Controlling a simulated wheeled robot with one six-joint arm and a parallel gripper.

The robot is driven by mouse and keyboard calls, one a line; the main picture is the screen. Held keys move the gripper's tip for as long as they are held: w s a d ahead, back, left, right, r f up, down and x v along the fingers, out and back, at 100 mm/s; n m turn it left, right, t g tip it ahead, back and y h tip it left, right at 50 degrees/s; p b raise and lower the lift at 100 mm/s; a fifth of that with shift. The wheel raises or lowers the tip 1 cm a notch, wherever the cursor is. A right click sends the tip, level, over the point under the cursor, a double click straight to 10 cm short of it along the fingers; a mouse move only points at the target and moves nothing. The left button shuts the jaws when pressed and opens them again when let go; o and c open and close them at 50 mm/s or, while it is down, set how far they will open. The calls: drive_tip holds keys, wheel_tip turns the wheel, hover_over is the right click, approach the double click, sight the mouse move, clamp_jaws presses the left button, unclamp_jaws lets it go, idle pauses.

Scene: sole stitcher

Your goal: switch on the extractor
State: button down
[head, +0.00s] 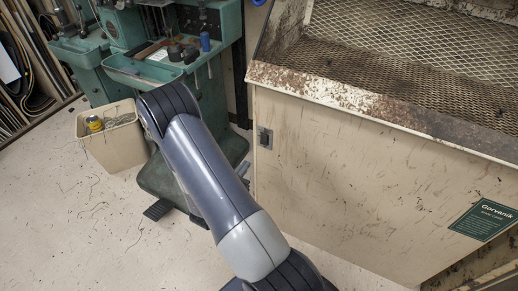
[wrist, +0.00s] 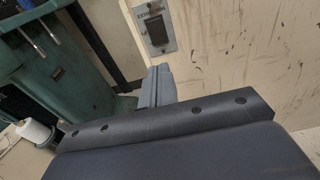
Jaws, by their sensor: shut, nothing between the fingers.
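The extractor is a worn beige cabinet (head: 340,185) with a mesh top, on the right in the head view. Its switch (head: 264,138) is a small metal plate near the upper left edge of the front panel. In the wrist view the switch (wrist: 156,28) shows a dark rocker on a grey plate, its label starting "EXT". I cannot tell which way the rocker is set. My gripper (wrist: 157,80) is shut and empty, its fingertips just below the switch plate in the picture; I cannot tell the gap.
A green machine (head: 225,85) with a tray (head: 143,72) stands left of the cabinet. A beige bin (head: 112,143) with a yellow can stands on the floor by it. A foot pedal (head: 158,209) lies in front. The floor at left is mostly clear, with scattered threads.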

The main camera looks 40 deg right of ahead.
sight(263, 144)
drive_tip(key=x, duration=1)
drive_tip(key=shift+w+d, duration=0.1)
drive_tip(key=shift+d, duration=0.2)
drive_tip(key=shift+w+d, duration=0.1)
drive_tip(key=shift+d, duration=0.1)
drive_tip(key=shift+w+d+f, duration=0.1)
drive_tip(key=shift+d, duration=0.05)
drive_tip(key=shift+b, duration=0.3)
